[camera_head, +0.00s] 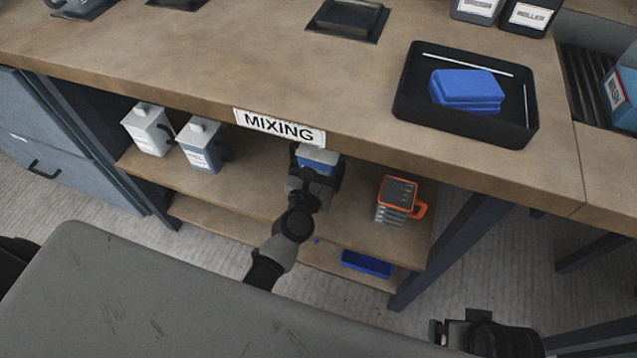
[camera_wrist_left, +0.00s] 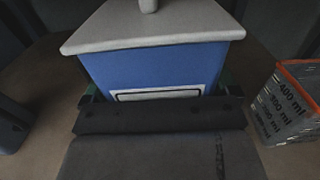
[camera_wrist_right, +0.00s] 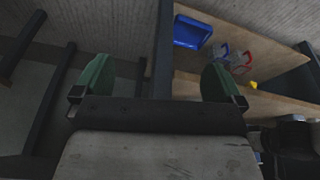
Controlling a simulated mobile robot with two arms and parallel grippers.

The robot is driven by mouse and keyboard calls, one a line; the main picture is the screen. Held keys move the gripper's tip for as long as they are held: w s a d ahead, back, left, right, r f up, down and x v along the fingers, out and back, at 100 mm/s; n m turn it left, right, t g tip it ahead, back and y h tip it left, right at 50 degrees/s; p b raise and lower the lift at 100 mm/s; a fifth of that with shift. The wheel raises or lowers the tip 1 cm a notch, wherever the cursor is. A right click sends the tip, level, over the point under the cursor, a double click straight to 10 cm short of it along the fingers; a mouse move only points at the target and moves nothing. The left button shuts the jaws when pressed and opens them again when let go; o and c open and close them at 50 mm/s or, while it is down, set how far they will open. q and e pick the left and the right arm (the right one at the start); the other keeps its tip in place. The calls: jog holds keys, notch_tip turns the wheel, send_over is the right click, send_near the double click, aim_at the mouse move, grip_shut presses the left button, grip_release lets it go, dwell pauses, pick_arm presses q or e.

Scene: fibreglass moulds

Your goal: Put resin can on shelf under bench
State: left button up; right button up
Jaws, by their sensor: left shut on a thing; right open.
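The resin can (camera_head: 318,160) is blue with a pale grey lid and is in the shelf space under the bench, below the MIXING label. It fills the middle of the left wrist view (camera_wrist_left: 155,68), upright, with a framed label on its front. My left gripper (camera_head: 316,178) is shut on the can. The upper shelf (camera_head: 262,190) under the bench lies beneath it; whether the can's base touches the shelf is hidden. My right gripper (camera_head: 462,328) is open and empty at the lower right, and its green fingertips show in the right wrist view (camera_wrist_right: 160,82).
Two jugs, one white (camera_head: 148,130) and one grey-blue (camera_head: 201,148), stand on the shelf's left. An orange-handled measuring cup (camera_head: 396,202) stands right of the can. A blue bin (camera_head: 366,264) sits on the lower shelf. A black tray (camera_head: 420,112) with blue cloths is on the bench top.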

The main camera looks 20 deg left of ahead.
pick_arm(q)
jog(key=shift+f+b, duration=0.35)
jog(key=shift+f, duration=0.25)
jog(key=shift+f+b, duration=0.3)
notch_tip(320, 180, down, 3)
jog(key=shift+r+b, duration=0.2)
jog(key=shift+b, duration=1)
jog(key=shift+f+b, duration=0.65)
jog(key=shift+f, duration=0.05)
pick_arm(e)
jog(key=w+a+r+t+y, duration=0.2)
jog(key=w+r+t, duration=0.3)
jog(key=w+t, duration=0.3)
jog(key=shift+w+a+r, duration=0.3)
jog(key=shift+w+a, duration=0.25)
jog(key=shift+a, duration=0.2)
pick_arm(q)
jog(key=shift+f, duration=0.2)
pick_arm(e)
jog(key=shift+w+a+r+t, duration=0.1)
jog(key=shift+w+r+t, duration=0.15)
jog(key=shift+t, duration=0.25)
pick_arm(q)
jog(key=o, duration=1)
jog(key=shift+c, duration=0.2)
